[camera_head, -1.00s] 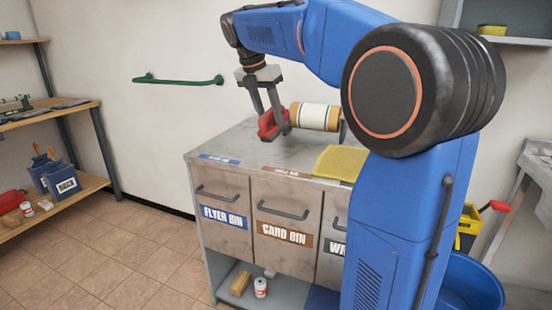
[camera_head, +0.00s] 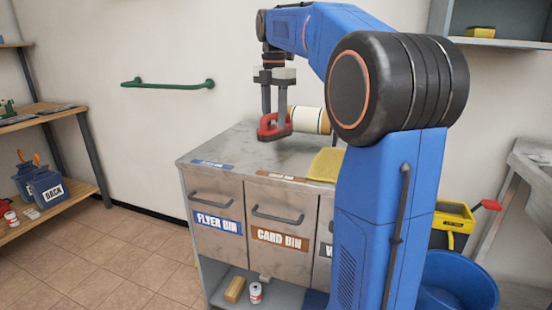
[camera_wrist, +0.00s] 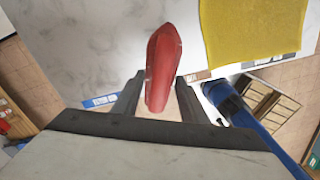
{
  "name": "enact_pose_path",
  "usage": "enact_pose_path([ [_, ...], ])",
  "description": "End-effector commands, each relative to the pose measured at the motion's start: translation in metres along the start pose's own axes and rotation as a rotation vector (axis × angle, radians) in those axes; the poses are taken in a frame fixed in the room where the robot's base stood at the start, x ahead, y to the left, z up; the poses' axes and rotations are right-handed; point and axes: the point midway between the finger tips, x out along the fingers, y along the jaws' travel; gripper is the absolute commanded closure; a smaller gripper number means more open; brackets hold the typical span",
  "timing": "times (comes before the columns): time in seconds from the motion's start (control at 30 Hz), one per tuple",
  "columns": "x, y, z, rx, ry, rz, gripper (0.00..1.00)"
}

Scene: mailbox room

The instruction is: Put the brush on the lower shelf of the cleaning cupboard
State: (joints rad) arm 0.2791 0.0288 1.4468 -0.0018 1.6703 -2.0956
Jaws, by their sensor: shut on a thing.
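In the wrist view the red brush (camera_wrist: 164,68) shows lengthwise between the two fingers (camera_wrist: 160,98). A grey open wall unit (camera_head: 510,41), perhaps the cleaning cupboard, is partly in view at the upper right, with a yellow sponge (camera_head: 481,32) on its visible shelf. Any other shelf of it is out of frame.
The counter has bins in front and a low shelf with a tan block (camera_head: 235,289). A blue tub (camera_head: 455,282) and a yellow bucket (camera_head: 453,218) are at right.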

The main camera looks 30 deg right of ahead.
Motion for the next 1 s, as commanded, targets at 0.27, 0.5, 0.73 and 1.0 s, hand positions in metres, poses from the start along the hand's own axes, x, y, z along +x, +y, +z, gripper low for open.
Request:
enact_pose_path([
  [0.27,0.043,-0.001,-0.001,0.000,0.000,-0.001,0.86],
  [0.5,0.058,0.000,0.000,0.000,0.000,-0.001,0.86],
  [0.73,0.086,0.000,0.000,0.000,0.000,-0.001,0.86],
  [1.0,0.088,0.000,0.000,0.000,-0.001,0.000,0.86],
])
